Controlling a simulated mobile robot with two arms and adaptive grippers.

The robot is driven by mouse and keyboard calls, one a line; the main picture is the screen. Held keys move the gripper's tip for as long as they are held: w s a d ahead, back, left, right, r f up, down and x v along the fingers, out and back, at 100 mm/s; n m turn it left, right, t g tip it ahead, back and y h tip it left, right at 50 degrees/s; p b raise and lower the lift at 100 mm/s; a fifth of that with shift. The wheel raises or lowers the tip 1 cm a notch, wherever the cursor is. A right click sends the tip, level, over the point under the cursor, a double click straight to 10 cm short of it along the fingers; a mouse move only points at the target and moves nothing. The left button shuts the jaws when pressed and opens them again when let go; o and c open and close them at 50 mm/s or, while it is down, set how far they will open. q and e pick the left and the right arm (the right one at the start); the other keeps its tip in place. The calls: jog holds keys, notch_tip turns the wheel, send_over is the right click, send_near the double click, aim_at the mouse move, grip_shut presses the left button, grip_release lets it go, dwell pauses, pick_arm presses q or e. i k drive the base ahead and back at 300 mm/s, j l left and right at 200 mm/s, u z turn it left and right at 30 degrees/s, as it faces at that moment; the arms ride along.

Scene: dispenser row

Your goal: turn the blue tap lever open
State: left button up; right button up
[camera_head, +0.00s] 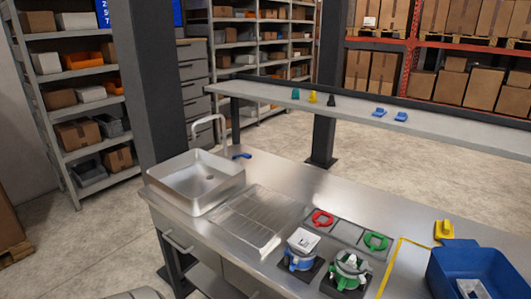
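The blue tap lever (241,156) is small and sits at the foot of the tap, sticking out to the right just above the steel counter. The tap (224,130) is a tall, light grey bent spout standing behind the sink, with its end over the basin. The steel sink (167,184) is at the left end of the counter and looks empty. I cannot tell from this distance how far the lever is turned. Neither of my grippers shows in the head view.
A ribbed drainboard (247,217) lies right of the sink. Two dispenser-like devices (301,246) (348,270), a red ring (322,218) and a green ring (376,241) are farther right, then a blue bin (440,272). A dark post (150,80) rises behind the sink.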

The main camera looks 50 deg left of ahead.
aim_at(248, 156)
jog(key=u, duration=1.8)
